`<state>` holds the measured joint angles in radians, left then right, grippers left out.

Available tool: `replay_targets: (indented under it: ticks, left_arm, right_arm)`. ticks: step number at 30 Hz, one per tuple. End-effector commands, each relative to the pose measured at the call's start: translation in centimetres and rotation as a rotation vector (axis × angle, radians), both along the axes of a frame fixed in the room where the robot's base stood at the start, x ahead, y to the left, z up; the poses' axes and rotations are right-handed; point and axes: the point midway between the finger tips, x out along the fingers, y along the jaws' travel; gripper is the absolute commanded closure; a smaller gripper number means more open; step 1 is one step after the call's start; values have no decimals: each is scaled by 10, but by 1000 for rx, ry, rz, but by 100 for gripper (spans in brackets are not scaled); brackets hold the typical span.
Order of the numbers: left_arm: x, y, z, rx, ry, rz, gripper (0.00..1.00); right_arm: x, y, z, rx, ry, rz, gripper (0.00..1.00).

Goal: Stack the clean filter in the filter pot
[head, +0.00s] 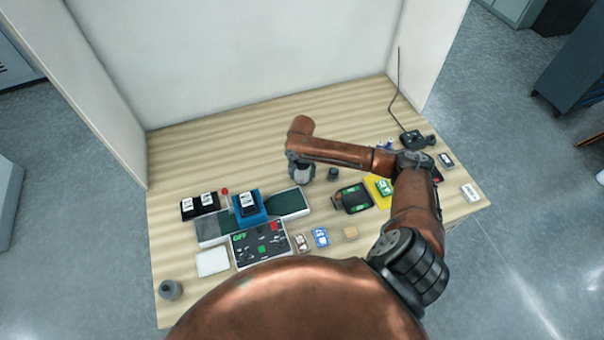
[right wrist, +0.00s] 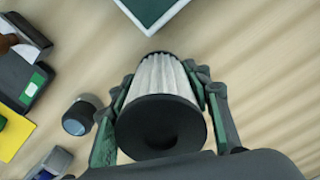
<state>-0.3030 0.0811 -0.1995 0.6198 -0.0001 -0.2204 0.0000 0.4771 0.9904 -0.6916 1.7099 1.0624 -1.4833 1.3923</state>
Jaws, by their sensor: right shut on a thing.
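The filter (right wrist: 162,80), white and pleated with black end caps, is between the green-padded fingers of my right gripper (right wrist: 160,98). The right gripper is shut on its sides. In the head view, the right gripper (head: 301,167) and the filter (head: 303,175) are over the table, by the right end of a green-and-white board. A grey round pot (head: 170,290) stands at the table's front left corner; I cannot tell whether it is the filter pot. My left gripper is not in view.
A small dark cup (head: 333,174) stands close right of the gripper. The green-and-white board (head: 290,203), a blue tray (head: 262,212), a control panel (head: 262,243) and a white tray (head: 212,262) lie left. Walls close the back and sides. The table's back left is clear.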

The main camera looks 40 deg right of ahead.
Motion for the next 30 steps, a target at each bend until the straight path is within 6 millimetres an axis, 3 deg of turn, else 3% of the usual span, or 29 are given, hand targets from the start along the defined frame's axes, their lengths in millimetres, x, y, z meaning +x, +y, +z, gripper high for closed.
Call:
replay_targets:
  ticks: [10, 11, 18, 30]
  left_arm:
    - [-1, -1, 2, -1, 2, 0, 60]
    - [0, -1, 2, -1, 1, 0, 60]
    - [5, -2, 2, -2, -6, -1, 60]
    - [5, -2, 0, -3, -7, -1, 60]
  right_arm:
    - [0, 0, -4, 1, -1, -1, 84]
    - [0, 0, -4, 1, -1, -1, 54]
    - [0, 0, -4, 1, -1, 0, 38]
    - [1, 0, 5, 0, -3, 1, 38]
